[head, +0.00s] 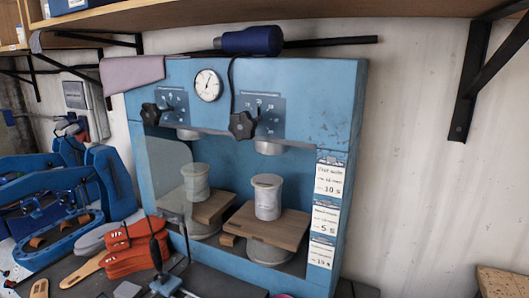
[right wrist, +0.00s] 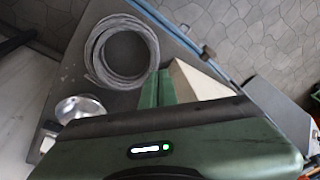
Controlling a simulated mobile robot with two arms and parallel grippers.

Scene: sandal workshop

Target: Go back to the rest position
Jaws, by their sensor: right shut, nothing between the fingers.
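My right gripper (right wrist: 158,74) shows in the right wrist view as two green fingers side by side, shut and empty, beyond its dark green body. Past the fingers, a coil of grey hose or cable (right wrist: 92,55) lies on a dark grey surface (right wrist: 65,75). Neither gripper shows in the head view, and my left gripper is in no view. The head view is filled mainly by a blue press machine (head: 345,110) with a round gauge (head: 208,85), two black knobs and two wooden blocks bearing pale cylinders.
Blue sandal-shaped forms (head: 60,235) and orange-red pieces (head: 130,250) crowd the bench left of the press. A wooden shelf (head: 300,14) on black brackets runs overhead. The wrist view shows a metal bowl-like object (right wrist: 80,108) and a grey tiled floor (right wrist: 260,30).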

